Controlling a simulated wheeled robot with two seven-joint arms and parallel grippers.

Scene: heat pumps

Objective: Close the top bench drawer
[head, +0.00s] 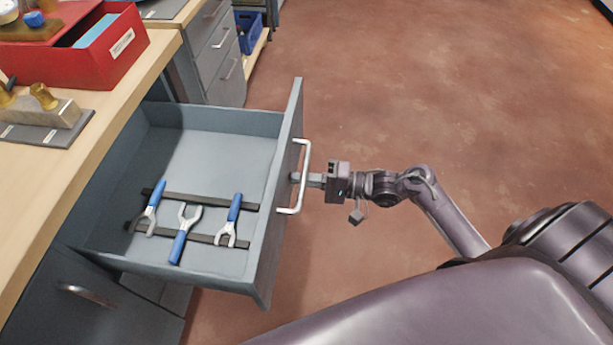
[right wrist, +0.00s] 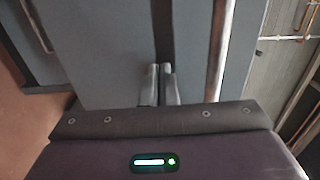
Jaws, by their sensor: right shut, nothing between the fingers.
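The top bench drawer (head: 205,130) is pulled well out from the bench, a grey open box with several blue-handled wrenches (head: 187,220) inside. Its front carries a white bar handle (head: 302,178); the handle also shows in the right wrist view (right wrist: 219,50). My right gripper (head: 297,177) is shut and empty, its fingertips at the drawer front within the handle's span. In the right wrist view its two fingers (right wrist: 160,82) are together and point at the grey drawer front (right wrist: 105,50). Whether they touch it, I cannot tell. My left gripper is not in view.
The wooden bench top (head: 100,125) at left holds a red bin (head: 100,55) and a block with brass fittings (head: 40,115). A lower drawer (head: 75,310) sits beneath, shut. Another drawer cabinet (head: 215,50) and a blue crate (head: 248,30) stand behind. The floor (head: 430,90) at right is clear.

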